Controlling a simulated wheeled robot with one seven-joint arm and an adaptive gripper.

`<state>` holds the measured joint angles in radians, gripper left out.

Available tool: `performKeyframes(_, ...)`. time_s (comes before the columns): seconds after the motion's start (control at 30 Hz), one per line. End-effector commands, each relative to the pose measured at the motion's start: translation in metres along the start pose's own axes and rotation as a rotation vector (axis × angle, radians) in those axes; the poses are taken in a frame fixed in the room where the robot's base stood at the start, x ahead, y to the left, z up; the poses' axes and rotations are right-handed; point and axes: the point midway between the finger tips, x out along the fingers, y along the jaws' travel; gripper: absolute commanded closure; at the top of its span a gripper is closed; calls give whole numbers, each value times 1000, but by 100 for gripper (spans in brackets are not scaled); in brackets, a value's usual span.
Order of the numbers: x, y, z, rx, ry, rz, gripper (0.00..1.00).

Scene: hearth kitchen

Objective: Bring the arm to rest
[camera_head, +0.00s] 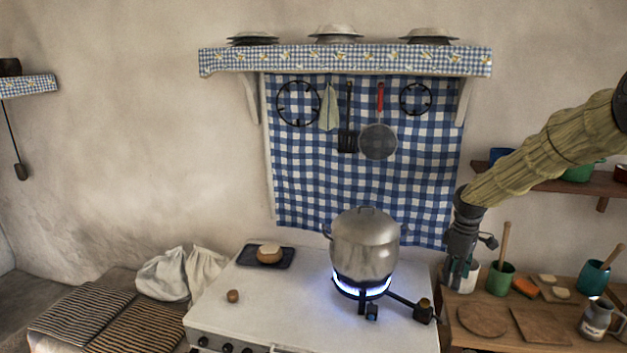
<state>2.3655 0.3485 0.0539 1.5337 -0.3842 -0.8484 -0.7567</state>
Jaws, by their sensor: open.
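My arm comes in from the right edge, and my gripper (457,278) hangs downward over the left end of the wooden counter, just right of the stove. It is open. A whitish cup (471,271) shows right at its fingertips, partly hidden by them. I cannot tell whether they touch.
A lidded metal pot (366,246) stands on a lit burner with blue flame on the white stove (265,308). A green cup (500,279) with a wooden handle, boards (482,319) and a metal mug (597,318) crowd the counter. A wall shelf (610,187) is behind my arm.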

Motion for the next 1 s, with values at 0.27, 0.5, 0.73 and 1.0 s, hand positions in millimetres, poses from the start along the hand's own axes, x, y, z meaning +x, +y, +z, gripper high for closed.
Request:
performKeyframes(0.27,50,-18,6,44,9,-12,48)
performKeyframes(0.5,104,-46,3,84,22,-23,48)
performKeyframes(0.73,196,-101,4,159,36,-48,48)
performKeyframes(1.0,319,-195,30,309,51,-77,48)
